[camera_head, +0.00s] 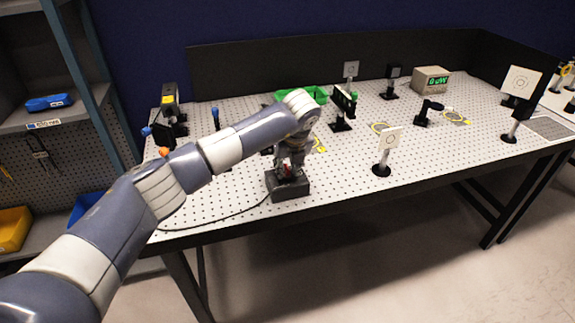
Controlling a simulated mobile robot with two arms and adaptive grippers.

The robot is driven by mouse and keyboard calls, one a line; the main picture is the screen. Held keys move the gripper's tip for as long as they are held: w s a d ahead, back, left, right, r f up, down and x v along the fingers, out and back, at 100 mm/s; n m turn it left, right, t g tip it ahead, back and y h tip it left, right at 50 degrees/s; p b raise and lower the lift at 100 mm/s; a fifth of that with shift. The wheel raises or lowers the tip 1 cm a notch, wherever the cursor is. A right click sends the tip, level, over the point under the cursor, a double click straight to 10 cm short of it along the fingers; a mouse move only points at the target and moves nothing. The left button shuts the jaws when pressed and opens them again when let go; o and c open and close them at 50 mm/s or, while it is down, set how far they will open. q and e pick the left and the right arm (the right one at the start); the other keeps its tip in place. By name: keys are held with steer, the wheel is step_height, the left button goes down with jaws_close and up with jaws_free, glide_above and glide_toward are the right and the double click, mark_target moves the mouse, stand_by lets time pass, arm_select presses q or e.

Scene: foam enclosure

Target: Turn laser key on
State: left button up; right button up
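A dark grey box (289,188) sits at the front edge of the perforated table, with a cable running from it to the left. A small red part (287,172) shows on top of it. I cannot make out a key there. My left gripper (288,168) points down at the top of this box, and its fingers are at or just above the red part. The fingers are small and partly hidden, so I cannot tell whether they are open, shut or touching. My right gripper is out of view.
A meter (431,79) with a green display and a green tray (310,95) stand farther back. Shelves (50,115) are at the left.

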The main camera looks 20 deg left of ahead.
arm_select(q)
jaws_close()
steer(key=m+b, duration=0.1)
steer(key=b, duration=0.1)
steer(key=m+h+b, duration=0.1)
steer(key=m, duration=0.1)
steer(key=shift+a+f+t+b, duration=0.1)
steer(key=shift+f+t+b, duration=0.1)
steer(key=shift+t+b, duration=0.15)
steer(key=m+h+b, duration=0.2)
steer(key=m+b, duration=0.1)
steer(key=m, duration=0.1)
steer(key=shift+a+m, duration=0.1)
steer(key=shift+m, duration=0.3)
steer(key=shift+r+m+h+b, duration=0.15)
steer(key=shift+m+h+b, duration=0.2)
steer(key=shift+m, duration=0.55)
steer(key=m+h, duration=0.1)
steer(key=m, duration=0.1)
steer(key=shift+a+m, duration=0.1)
steer(key=shift+m, duration=0.2)
steer(key=m+g+h, duration=0.1)
steer(key=m, duration=0.1)
steer(key=shift+r+m, duration=0.1)
steer(key=shift+m, duration=0.2)
steer(key=shift+a+m+g+h+p, duration=0.1)
steer(key=shift+m+g+h+p, duration=0.3)
steer(key=shift+m, duration=1.1)
